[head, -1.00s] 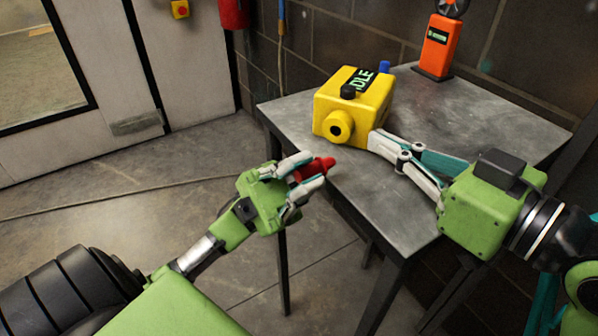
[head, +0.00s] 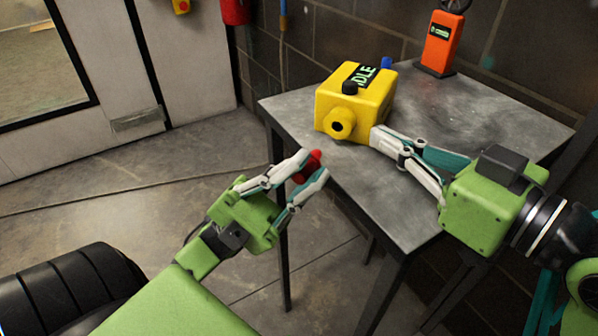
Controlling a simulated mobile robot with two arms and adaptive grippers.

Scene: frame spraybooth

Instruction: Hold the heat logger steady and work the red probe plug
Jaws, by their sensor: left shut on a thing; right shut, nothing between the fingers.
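The yellow heat logger (head: 352,107) stands on the metal table, with a round socket with a dark hole on its front, a black knob on top and a screen whose readable part says "DLE". The red probe plug (head: 310,166) is held in my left gripper (head: 308,166), which is shut on it, in front of the table's left edge and apart from the socket. The fingers hide part of the plug. My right gripper (head: 378,138) is shut with nothing between its fingers. Its tips are at the logger's lower right side; whether they touch it I cannot tell.
The metal table (head: 480,110) is mostly clear. An orange device (head: 440,42) with a dark wheel on top stands at its back. A blue piece (head: 386,62) shows behind the logger. A brick wall is behind, and a red cylinder (head: 236,10) hangs at upper left.

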